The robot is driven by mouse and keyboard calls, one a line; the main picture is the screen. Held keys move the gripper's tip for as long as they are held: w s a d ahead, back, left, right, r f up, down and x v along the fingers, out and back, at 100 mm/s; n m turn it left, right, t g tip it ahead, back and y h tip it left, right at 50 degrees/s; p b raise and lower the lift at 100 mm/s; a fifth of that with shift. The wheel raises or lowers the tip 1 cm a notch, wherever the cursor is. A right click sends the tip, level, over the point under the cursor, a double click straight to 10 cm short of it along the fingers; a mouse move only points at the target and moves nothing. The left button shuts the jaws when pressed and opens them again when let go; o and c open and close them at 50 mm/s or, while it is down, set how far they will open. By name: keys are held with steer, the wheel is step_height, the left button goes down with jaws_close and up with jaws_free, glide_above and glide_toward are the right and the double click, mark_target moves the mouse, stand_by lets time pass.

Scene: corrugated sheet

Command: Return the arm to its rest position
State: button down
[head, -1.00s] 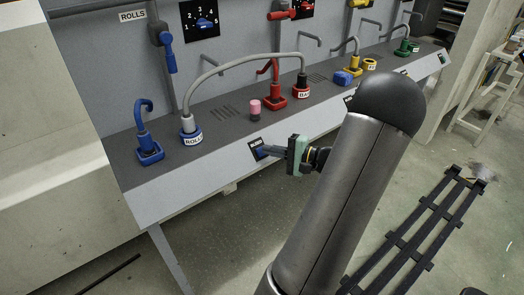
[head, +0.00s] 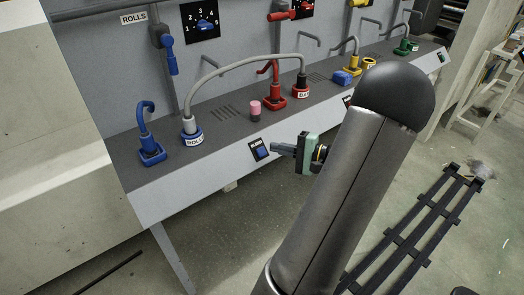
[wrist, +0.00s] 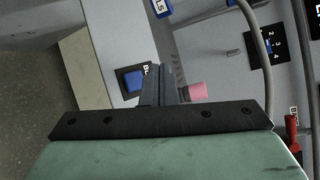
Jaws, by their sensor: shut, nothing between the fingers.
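My gripper (head: 276,148) is shut and empty in front of the grey console. In the head view its fingers point left toward the console's sloped front edge, just right of a blue switch on a black plate (head: 259,150), with a small gap between. In the wrist view my gripper (wrist: 163,70) shows its fingers together in the middle, with the blue switch (wrist: 134,80) to their left and a pink-topped knob (wrist: 192,91) to their right. My grey arm crosses the right half of the head view.
The console (head: 225,113) carries blue, red, yellow and green fittings. A grey hose (head: 245,61) arches from the blue socket to the red one, above the pink knob (head: 255,108). A black slatted frame (head: 415,235) lies on the floor at the right. Open floor lies before the console.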

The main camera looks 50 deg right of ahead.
stand_by(0.3)
steer(key=w+a+r+n+g+y+p, duration=0.2)
steer(key=w+a+n+g, duration=0.3)
steer(key=a, duration=0.7)
steer(key=a+r+n+g+y+p, duration=0.1)
steer(key=a+n+g+y+p, duration=0.15)
steer(key=a+g, duration=0.65)
steer(key=s+a+r+n+h+p, duration=0.2)
steer(key=s+a+r+n+h, duration=0.1)
steer(key=a, duration=0.5)
steer(key=s+a+r+n+g+h+p, duration=0.1)
steer(key=s+a+r+n+h+p, duration=0.1)
steer(key=s+a+n+h, duration=0.4)
steer(key=a+r+n, duration=0.1)
steer(key=a+n, duration=0.1)
steer(key=a, duration=0.1)
steer(key=shift+g, duration=0.3)
